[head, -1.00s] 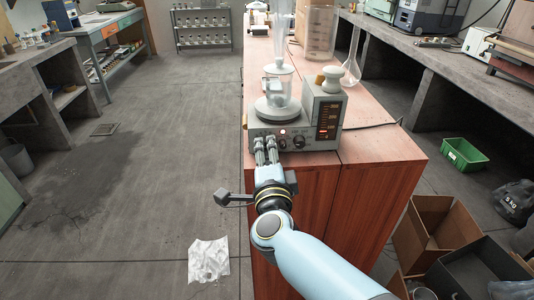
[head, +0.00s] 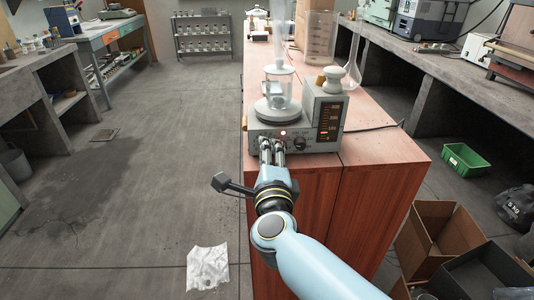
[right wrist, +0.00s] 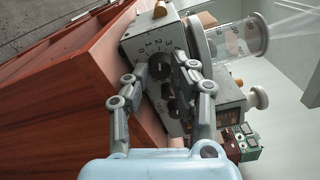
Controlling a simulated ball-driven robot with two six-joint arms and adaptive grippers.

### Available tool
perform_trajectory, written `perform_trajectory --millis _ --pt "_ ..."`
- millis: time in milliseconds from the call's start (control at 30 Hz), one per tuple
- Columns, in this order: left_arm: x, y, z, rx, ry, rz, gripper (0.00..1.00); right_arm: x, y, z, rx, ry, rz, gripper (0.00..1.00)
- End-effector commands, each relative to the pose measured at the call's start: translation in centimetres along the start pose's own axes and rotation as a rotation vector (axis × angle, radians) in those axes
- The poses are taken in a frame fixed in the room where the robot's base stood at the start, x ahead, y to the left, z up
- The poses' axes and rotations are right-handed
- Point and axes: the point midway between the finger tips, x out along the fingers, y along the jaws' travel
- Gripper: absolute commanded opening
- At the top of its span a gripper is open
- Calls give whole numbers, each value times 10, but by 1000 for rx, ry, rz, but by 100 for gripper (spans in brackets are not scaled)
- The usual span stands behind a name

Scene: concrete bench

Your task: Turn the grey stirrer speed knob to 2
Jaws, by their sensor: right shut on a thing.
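The stirrer (head: 265,129) is a grey unit with a round plate and a glass vessel on top. It stands on the near end of the reddish wooden bench top. My right gripper (head: 272,145) reaches its front panel, with both fingers at the panel's left part. In the right wrist view, the fingers (right wrist: 162,78) are shut on the speed knob (right wrist: 160,66), a dark grey round knob with numerals around it. The exact setting is hard to read. More dark knobs show beside it (right wrist: 174,108). My left gripper is not in view.
A box with an orange-lit display (head: 328,122) forms the stirrer's right side, with a pale rounded piece (head: 332,80) on top. A glass flask (head: 352,72) stands behind it. The floor left of the bench is mostly open, with a crumpled white sheet (head: 207,268) on it.

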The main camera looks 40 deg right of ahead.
Motion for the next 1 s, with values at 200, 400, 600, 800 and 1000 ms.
perform_trajectory --millis 200,400,600,800,1000 --pt "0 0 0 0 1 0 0 -1 1 -1 -1 2 2 0" --pt "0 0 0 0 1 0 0 -1 1 -1 -2 1 2 45" --pt "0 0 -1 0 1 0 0 0 1 0 -2 1 1 47" --pt "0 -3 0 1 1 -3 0 0 1 0 -3 0 1 47" --pt "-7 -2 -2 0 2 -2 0 0 -1 0 -110 0 2 47"
